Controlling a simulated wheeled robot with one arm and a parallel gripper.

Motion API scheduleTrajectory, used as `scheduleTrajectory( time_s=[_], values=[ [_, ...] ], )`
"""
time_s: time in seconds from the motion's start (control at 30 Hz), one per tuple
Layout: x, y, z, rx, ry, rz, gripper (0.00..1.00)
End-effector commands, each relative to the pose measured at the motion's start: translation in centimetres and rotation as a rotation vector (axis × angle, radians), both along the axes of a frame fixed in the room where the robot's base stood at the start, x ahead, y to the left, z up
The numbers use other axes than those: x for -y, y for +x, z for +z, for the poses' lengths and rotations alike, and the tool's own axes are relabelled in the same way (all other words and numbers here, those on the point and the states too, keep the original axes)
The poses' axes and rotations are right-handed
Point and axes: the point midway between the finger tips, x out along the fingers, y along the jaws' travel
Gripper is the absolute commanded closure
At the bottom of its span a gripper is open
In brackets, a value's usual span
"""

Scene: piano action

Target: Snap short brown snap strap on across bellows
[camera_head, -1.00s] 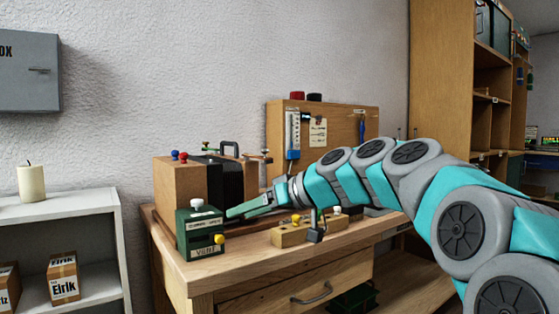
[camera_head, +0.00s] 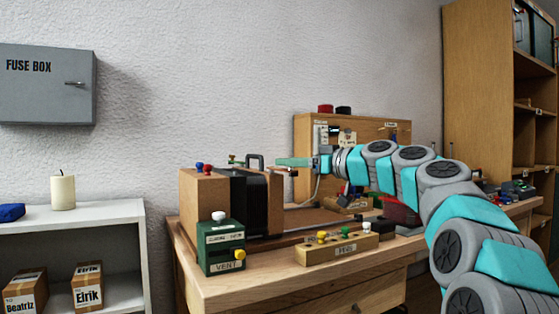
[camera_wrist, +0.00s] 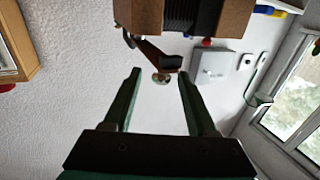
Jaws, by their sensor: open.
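The black bellows (camera_head: 257,203) stands between wooden end blocks on the bench. In the wrist view the bellows (camera_wrist: 191,14) shows at the top. A short brown strap (camera_wrist: 153,52) sticks out from its wooden block, with a round brass-coloured stud (camera_wrist: 161,78) near its free end. The strap does not lie across the bellows. My gripper (camera_wrist: 158,74) is open, its green fingers on either side of the strap's end, with nothing visibly clamped. In the head view my gripper (camera_head: 294,162) is just above the right end block; the strap is hard to make out there.
A green VENT box (camera_head: 221,247) with white and yellow knobs stands in front of the bellows. A wooden block with several knobs (camera_head: 336,249) lies to its right. A wooden back panel (camera_head: 365,128) rises behind the bench. A white shelf (camera_head: 95,213) stands at left.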

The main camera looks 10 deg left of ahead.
Motion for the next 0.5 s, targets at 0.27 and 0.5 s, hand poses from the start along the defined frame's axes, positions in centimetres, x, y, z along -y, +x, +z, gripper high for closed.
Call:
scheduleTrajectory(
  time_s=[0.27,0.5],
  values=[
    [-2.9,1.9,0.0,-0.003,-0.001,0.002,0.43],
    [-3.4,2.2,-0.1,-0.004,0.000,0.001,0.43]
  ],
)
